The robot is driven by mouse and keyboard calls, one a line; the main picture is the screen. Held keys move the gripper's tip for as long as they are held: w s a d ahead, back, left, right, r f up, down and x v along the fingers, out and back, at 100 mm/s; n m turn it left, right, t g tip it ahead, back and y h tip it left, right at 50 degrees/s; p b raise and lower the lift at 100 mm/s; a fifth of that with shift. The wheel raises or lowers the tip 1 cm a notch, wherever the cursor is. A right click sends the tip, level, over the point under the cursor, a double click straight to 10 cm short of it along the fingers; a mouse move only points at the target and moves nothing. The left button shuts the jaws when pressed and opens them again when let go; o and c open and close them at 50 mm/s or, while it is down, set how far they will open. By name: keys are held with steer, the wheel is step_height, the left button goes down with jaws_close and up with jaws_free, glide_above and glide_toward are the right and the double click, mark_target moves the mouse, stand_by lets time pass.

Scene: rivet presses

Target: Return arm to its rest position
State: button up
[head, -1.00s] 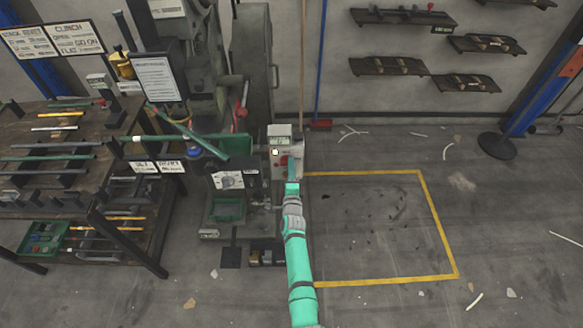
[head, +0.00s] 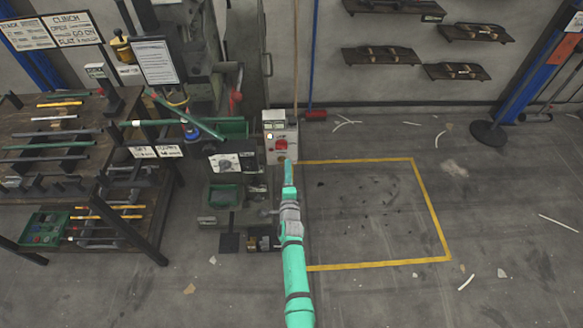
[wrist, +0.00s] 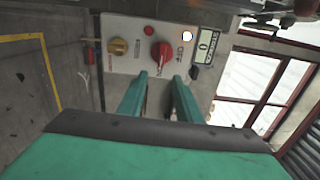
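My gripper (wrist: 158,98) shows in the wrist view as two green fingers with a clear gap between them and nothing held. In the head view, my green arm reaches up from the bottom centre, and my gripper (head: 288,172) is at its far end, just below the control box. The fingertips appear apart from the knobs.
The rivet press (head: 205,60) stands left of the box, with a sign and green bin at its front. A rack of rods (head: 60,150) is at far left. A yellow-outlined floor area (head: 432,205) to the right is clear. Wall shelves (head: 380,57) are at the back.

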steer(key=shift+s, duration=0.5)
steer(key=shift+a, duration=0.15)
steer(key=s+a+f+n+g+h, duration=0.1)
steer(key=s+a+n, duration=0.2)
steer(key=s, duration=1.3)
steer(key=s+a+n, duration=0.3)
steer(key=s, duration=1.3)
steer(key=s+d+r+n, duration=0.2)
steer(key=s+r+n, duration=0.2)
steer(key=s, duration=0.4)
steer(key=s+d+r+n+g, duration=0.1)
steer(key=s+d+r+n, duration=0.2)
steer(key=s+r, duration=0.3)
steer(key=s+d+r+n, duration=0.3)
steer(key=s+r+n, duration=0.1)
steer(key=s, duration=0.6)
steer(key=shift+r+n+g, duration=0.3)
steer(key=shift+r, duration=0.45)
